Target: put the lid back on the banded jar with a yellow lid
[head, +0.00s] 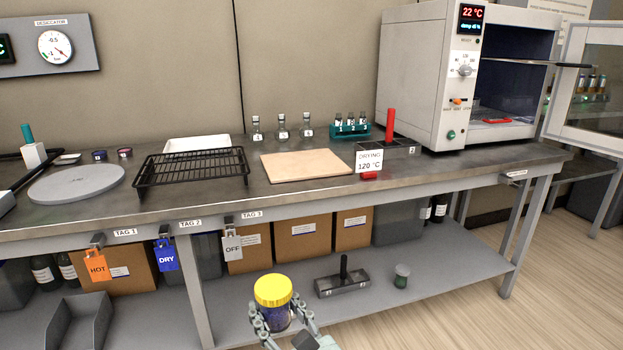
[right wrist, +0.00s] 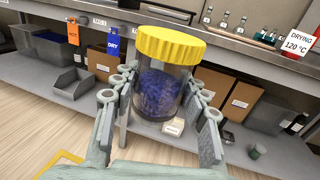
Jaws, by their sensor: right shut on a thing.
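A clear jar (right wrist: 160,95) with dark blue grains inside stands upright between the fingers of my right gripper (right wrist: 158,105). A ribbed yellow lid (right wrist: 170,45) sits on top of the jar; it also shows in the head view (head: 272,290). I cannot tell whether the lid is screwed tight. No clear band shows on the jar. In the head view my right gripper (head: 283,325) is shut on the jar and holds it in the air in front of the bench. My left gripper is not in view.
The bench (head: 220,205) carries a black wire rack (head: 192,168), a tan board (head: 305,165) and a grey round plate (head: 77,183). An oven (head: 425,75) with its door open stands at the right. Boxes (head: 304,239) and a black-handled tray (head: 342,284) are on the lower shelf.

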